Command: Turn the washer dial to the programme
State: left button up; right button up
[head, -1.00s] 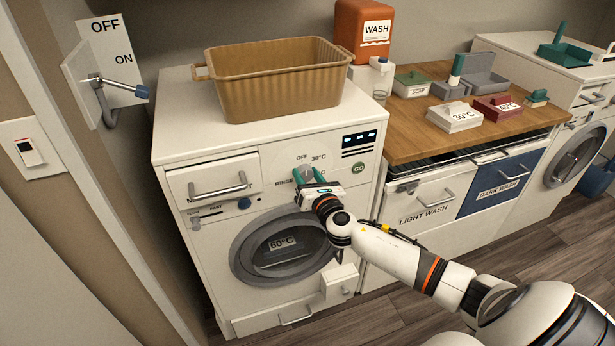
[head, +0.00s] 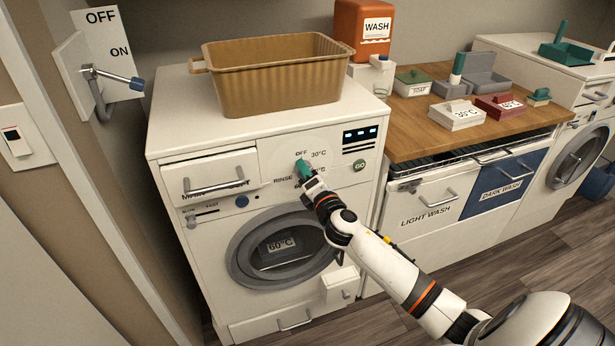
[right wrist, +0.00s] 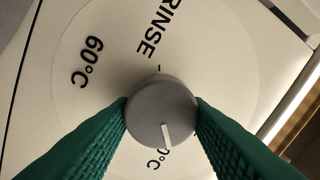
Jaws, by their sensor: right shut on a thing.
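The washer dial (right wrist: 162,112) is a round grey knob with a white pointer line, on the white panel. In the right wrist view the pointer aims down at a label ending in "0°C", whose first digit is hidden. "RINSE" (right wrist: 163,28) is above the dial and "60°C" (right wrist: 87,62) to its left. My right gripper (head: 304,169) is shut on the dial, with a green finger on each side; these also show in the right wrist view (right wrist: 162,115). In the head view the gripper covers most of the dial. My left gripper is out of view.
The washer (head: 200,128) carries a tan basket (head: 275,80) on top. The GO button (head: 359,166) is right of the dial, below a lit display (head: 361,134). A drawer handle (head: 215,183) sticks out at left, above the round door (head: 280,248).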

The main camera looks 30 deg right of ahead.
jog(key=m, duration=1.2)
jog(key=shift+f+m+h, duration=0.25)
jog(key=shift+m+h, duration=0.05)
jog(key=shift+m, duration=0.1)
dwell(0.3)
jog(key=o, duration=1)
jog(key=v, duration=1.2)
jog(key=shift+a+b, duration=0.15)
jog(key=shift+b, duration=0.25)
